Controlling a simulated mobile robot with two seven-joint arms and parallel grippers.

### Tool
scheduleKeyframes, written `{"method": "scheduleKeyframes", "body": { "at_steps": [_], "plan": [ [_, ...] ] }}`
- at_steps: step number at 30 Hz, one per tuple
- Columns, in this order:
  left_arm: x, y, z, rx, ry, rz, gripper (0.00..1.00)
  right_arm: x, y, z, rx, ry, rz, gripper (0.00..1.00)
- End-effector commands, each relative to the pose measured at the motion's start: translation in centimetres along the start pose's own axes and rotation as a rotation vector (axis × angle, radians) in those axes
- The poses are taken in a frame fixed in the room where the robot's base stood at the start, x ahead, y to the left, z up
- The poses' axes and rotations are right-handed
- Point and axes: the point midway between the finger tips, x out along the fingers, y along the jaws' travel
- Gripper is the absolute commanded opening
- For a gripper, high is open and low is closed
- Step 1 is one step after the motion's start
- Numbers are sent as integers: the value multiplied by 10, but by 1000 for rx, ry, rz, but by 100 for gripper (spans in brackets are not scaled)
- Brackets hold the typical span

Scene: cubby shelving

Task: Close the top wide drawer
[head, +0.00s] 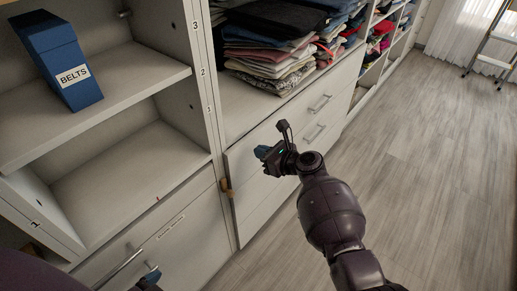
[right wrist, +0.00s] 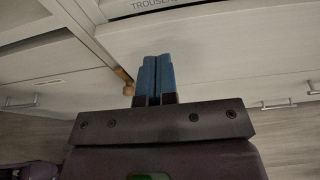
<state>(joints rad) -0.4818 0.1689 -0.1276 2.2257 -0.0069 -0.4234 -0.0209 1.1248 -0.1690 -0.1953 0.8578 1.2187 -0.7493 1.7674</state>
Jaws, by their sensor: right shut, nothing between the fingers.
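The top wide drawer (head: 264,133) is a pale front with a metal bar handle (head: 320,103), below the shelf of folded clothes in the head view. Its left edge appears to stand slightly proud of the cabinet frame; how far is hard to tell. My right gripper (head: 263,153) is in front of the left part of the drawer fronts. Its blue fingers are shut together and empty, as the right wrist view (right wrist: 155,78) also shows. Whether the tips touch the front is unclear. My left gripper (head: 151,276) shows only partly at the bottom, near the lower left drawer.
Another wide drawer with a handle (head: 315,132) lies below. A wooden knob (head: 225,186) sits by the drawers' left edge. A blue BELTS box (head: 60,58) stands on the left shelf. Folded clothes (head: 268,62) lie above the drawers. The floor (head: 430,165) at right is clear.

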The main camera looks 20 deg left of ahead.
Motion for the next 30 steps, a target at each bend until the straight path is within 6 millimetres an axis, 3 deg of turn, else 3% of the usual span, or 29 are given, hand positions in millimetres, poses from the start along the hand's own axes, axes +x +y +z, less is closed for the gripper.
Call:
{"method": "scheduleKeyframes", "body": {
  "at_steps": [3, 15, 21, 30],
  "plan": [
    [-4, -1, -14, -21, 22, -3, 87, -24, -2, 8, -9, -1, -5, 0],
    [-18, -6, -20, -37, 23, -14, 87, -86, -2, 4, -6, 1, -2, 0],
    [-20, -4, -23, -40, 29, -11, 87, -99, -1, 0, -1, 2, 0, 0],
    [-18, -2, -21, -43, 26, -9, 87, -100, 0, -3, -43, 3, 0, 0]
  ]
}}
